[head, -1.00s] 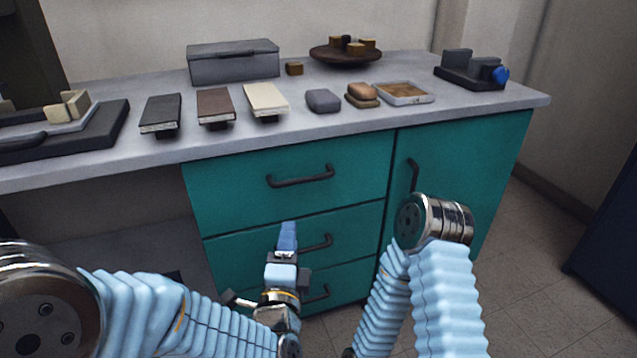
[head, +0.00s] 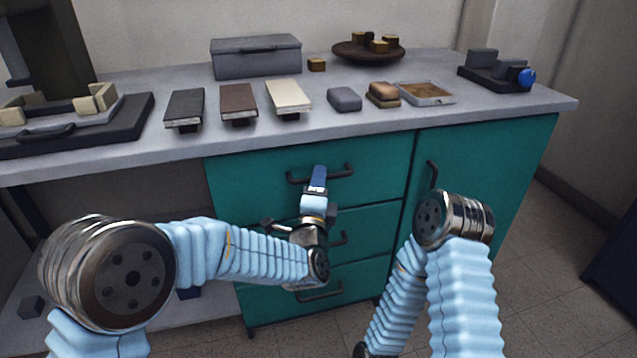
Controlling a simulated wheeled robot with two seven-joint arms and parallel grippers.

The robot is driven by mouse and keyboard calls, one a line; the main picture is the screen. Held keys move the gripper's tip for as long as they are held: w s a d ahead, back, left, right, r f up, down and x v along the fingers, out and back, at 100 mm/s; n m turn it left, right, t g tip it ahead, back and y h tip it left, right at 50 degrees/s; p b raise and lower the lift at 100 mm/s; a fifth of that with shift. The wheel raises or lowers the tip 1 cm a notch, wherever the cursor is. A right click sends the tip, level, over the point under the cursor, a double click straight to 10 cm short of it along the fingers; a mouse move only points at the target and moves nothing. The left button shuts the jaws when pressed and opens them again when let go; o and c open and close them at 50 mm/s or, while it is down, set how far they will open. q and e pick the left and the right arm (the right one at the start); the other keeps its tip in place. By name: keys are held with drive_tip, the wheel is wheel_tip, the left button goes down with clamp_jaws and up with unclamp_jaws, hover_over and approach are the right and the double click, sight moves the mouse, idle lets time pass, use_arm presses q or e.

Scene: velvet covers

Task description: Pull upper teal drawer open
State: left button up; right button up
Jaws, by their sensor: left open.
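The upper teal drawer (head: 255,185) is the top one of three stacked drawer fronts under the counter, and its front looks flush with the cabinet. Its dark bar handle (head: 338,172) runs across the middle of the front. My left gripper (head: 319,174) is open, and its blue fingertips overlap the middle of this handle in the picture. I cannot tell whether they are around the handle or just in front of it. My right arm comes up at the lower right, and its gripper is not in view.
Lower teal drawers (head: 375,225) with handles sit below, and a teal cabinet door (head: 490,165) stands to the right. The grey countertop (head: 300,138) above carries notebooks, a grey box (head: 256,60), a tray (head: 425,94) and a round brown dish (head: 368,53). Open floor lies at the right.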

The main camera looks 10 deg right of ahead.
use_arm(q)
clamp_jaws()
idle(0.4)
